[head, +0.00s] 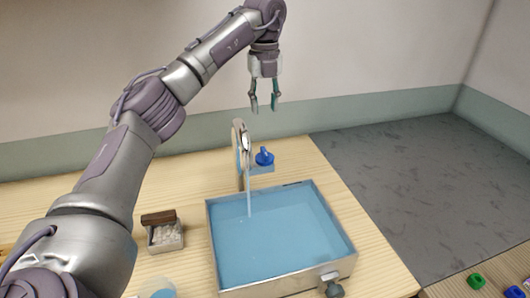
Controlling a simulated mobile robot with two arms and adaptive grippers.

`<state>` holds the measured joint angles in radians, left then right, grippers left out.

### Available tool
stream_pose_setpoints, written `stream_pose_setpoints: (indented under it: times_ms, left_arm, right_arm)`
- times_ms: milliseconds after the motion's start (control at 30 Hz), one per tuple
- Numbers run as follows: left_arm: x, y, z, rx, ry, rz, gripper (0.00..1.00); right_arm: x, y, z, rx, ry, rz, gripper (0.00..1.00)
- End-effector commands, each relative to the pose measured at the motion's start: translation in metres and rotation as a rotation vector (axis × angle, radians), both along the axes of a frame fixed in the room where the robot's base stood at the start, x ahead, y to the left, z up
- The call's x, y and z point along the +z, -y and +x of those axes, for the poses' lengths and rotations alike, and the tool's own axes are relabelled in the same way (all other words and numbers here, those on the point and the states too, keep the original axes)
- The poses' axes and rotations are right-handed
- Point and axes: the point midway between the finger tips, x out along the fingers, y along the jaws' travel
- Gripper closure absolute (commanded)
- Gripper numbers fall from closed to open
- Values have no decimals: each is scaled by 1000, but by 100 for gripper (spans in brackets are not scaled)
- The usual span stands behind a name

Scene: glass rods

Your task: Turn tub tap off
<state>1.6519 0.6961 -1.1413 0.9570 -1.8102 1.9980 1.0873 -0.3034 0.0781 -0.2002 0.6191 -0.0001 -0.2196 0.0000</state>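The tub (281,240) is a shallow metal basin full of blue water on the wooden table. The tap (240,150) rises behind its back edge, and a thin stream (249,195) runs from it into the water. A blue knob (264,156) sits on a small ledge just right of the spout. My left gripper (264,104) hangs above and behind the tap, pointing down. Its two fingers are apart with nothing between them, and it touches neither tap nor knob. My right gripper is not in view.
A small box (165,236) with pale pieces and a brown block on its rim stands left of the tub. A dark valve (332,285) is on the tub's front. Green (476,281) and blue objects lie at the lower right. Grey floor is clear beyond.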

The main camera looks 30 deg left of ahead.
Motion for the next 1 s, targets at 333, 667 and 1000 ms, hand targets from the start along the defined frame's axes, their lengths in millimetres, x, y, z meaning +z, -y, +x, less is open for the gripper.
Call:
stream_pose_setpoints:
  times_ms: [333, 667, 1000]
  left_arm:
    - [-43, 0, -1, 0, -5, 0, 60]
    - [-110, 0, -1, 0, -4, 0, 60]
    - [-140, 0, -1, 0, -1, -1, 60]
  right_arm:
    - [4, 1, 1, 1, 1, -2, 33]
    - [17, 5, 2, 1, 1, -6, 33]
    - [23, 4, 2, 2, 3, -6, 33]
